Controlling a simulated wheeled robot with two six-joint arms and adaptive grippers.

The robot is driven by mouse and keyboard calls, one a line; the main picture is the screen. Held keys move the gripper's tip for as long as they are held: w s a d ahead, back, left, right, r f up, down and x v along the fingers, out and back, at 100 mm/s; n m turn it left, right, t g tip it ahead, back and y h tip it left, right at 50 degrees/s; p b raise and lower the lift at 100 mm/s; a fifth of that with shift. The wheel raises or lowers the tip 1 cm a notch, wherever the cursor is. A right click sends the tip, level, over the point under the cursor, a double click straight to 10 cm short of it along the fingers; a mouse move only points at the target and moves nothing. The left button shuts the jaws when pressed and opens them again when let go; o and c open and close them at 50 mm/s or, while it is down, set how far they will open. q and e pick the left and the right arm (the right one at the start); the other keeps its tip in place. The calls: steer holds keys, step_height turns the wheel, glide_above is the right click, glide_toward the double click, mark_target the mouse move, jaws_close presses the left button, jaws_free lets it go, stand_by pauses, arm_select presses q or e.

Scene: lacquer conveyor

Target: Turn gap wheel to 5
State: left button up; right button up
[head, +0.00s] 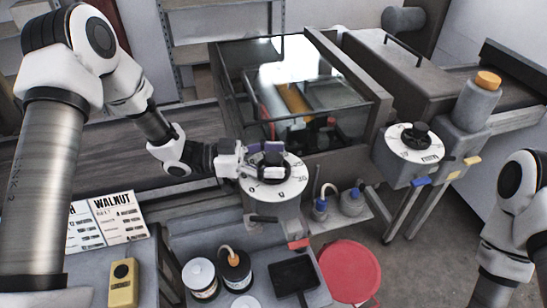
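A white numbered dial (287,189) with a dark wheel (270,174) on it stands in front of the glass-sided machine at the centre. Numbers run around its rim, but most are too small to read, and I cannot see a clear pointer setting. My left gripper (266,158) is at this wheel, its fingers reaching over the wheel's upper left part. The fingers overlap the wheel, so I cannot tell whether they grip it. A second white dial (398,146) with a black knob (416,134) is to the right. My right gripper is out of view.
The glass-sided machine (345,152) stands behind the dial. A red round stool or lid (350,272) is below right. Jars (200,278), a black tray (293,277), a yellow device (123,285) and a WALNUT card (121,219) lie in front. A bottle (476,103) stands far right.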

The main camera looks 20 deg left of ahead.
arm_select(q)
steer(key=shift+a, duration=0.1)
steer(key=v, duration=1.1)
steer(key=shift+a, duration=0.4)
